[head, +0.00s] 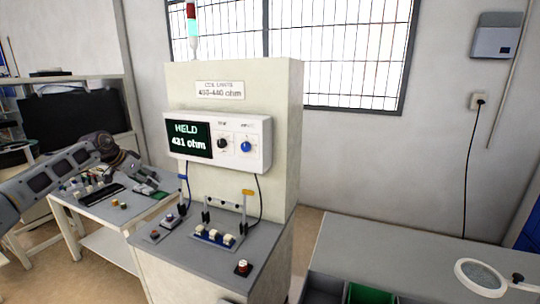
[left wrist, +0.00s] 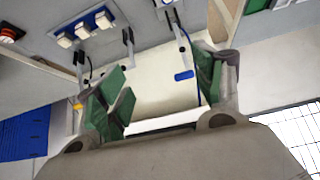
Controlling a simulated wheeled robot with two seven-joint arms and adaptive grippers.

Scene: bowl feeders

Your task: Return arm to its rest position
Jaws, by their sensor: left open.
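My left arm (head: 60,168) comes in from the left in the head view and reaches across in front of the left-hand bench. My left gripper (head: 146,182) is at its end, left of the test station. In the left wrist view my left gripper (left wrist: 162,88) shows its two fingers with green pads spread wide apart, with nothing between them. The station front and its worktop show beyond the fingers, tilted in that view. My right gripper and arm are not in view.
The test station (head: 282,120) carries a display box (head: 190,141) reading "HELD 421 ohm". Its worktop (head: 210,262) holds a fixture with white blocks (head: 214,236) and a red button (head: 242,268). A bench (head: 105,208) stands left. A grey table (head: 390,250) with a round magnifier (head: 481,275) stands right.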

